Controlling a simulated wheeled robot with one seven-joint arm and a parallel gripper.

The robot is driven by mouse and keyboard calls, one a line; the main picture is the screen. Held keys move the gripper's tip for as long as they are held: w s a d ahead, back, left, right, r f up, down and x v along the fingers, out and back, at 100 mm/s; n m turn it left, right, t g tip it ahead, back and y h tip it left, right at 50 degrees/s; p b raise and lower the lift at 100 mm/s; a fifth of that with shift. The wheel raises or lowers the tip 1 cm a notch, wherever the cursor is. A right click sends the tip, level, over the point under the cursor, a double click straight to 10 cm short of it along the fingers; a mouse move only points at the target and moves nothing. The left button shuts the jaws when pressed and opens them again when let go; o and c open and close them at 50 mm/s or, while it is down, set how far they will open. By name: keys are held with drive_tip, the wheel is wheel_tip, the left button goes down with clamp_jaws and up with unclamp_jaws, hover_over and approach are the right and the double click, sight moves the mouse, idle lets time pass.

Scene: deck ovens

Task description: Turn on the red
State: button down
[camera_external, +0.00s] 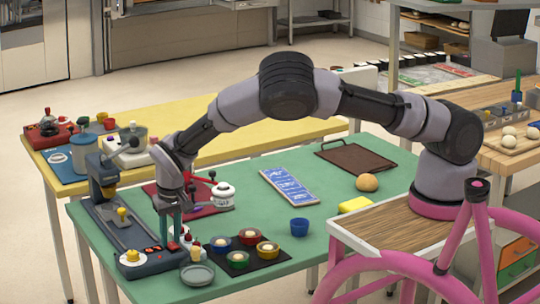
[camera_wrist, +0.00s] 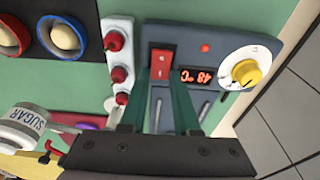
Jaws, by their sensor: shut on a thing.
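A red rocker switch (camera_wrist: 161,66) sits on a blue-grey machine panel in the wrist view. Beside it are a lit red temperature display (camera_wrist: 197,76) and a white dial with a yellow knob (camera_wrist: 246,72). My gripper (camera_wrist: 163,85) has its green fingers on either side of the switch and is shut on it. In the external view my gripper (camera_external: 174,238) points down at the front end of the blue-grey machine (camera_external: 110,222), on the green table. The fingers hide the switch there. The yellow knob (camera_external: 132,256) shows to its left.
A white block with red knobs (camera_wrist: 118,55) stands close beside the panel. A black tray of coloured bowls (camera_external: 264,256) and a grey dish (camera_external: 197,274) are nearby. A sugar jar (camera_external: 223,194) stands behind. The green table (camera_external: 330,228) has free room around the blue cup (camera_external: 299,227).

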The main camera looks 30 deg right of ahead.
sight(173, 246)
idle(0.3)
drive_tip(key=c, duration=0.6)
unclamp_jaws()
drive_tip(key=shift+c, duration=0.2)
drive_tip(key=shift+r, duration=0.1)
wheel_tip(173, 246, up, 10)
drive_tip(key=s, duration=0.1)
drive_tip(key=shift+s+r, duration=0.25)
drive_tip(key=shift+s, duration=0.1)
